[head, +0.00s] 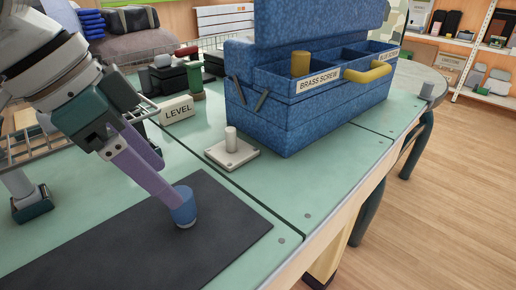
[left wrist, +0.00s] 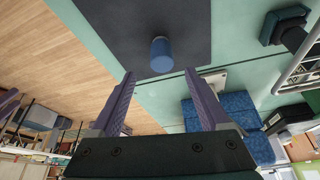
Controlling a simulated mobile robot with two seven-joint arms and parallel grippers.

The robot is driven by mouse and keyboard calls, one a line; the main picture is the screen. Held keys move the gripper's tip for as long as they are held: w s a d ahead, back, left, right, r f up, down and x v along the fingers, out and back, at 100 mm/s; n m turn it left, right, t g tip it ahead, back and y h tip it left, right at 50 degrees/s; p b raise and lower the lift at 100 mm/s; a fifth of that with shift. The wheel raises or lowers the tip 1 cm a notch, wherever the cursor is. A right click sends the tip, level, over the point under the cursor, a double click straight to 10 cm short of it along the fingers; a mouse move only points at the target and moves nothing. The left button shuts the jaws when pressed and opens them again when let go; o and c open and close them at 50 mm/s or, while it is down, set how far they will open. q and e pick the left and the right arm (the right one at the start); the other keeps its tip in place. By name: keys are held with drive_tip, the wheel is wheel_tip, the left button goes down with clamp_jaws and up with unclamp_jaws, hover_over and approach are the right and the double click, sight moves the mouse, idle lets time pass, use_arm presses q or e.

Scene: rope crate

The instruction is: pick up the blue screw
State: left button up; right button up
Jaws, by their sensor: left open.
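The blue screw (head: 184,208) is a short blue cylinder standing upright on the black mat (head: 225,232). It also shows in the left wrist view (left wrist: 161,56), centred just beyond the fingertips. My left gripper (head: 168,190) has purple fingers and reaches down from the upper left to the blue screw. In the left wrist view the fingers (left wrist: 160,73) are spread apart with nothing held between them. Whether a finger touches the screw I cannot tell. My right gripper is not in view.
A blue toolbox (head: 290,125) with labelled compartments stands behind; a brass cylinder (head: 300,64) is in the one labelled BRASS SCREW. A pale plate with a peg (head: 232,152) and a LEVEL sign (head: 177,110) are nearby. The table's front edge (head: 330,232) lies right of the mat.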

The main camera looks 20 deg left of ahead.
sight(183, 208)
use_arm(q)
drive_tip(key=b+x, duration=0.1)
drive_tip(key=x, duration=0.4)
drive_tip(key=shift+w+a+f+b, duration=0.1)
drive_tip(key=shift+w+f+b, duration=0.05)
drive_tip(key=shift+f+b, duration=0.2)
clamp_jaws()
idle(0.3)
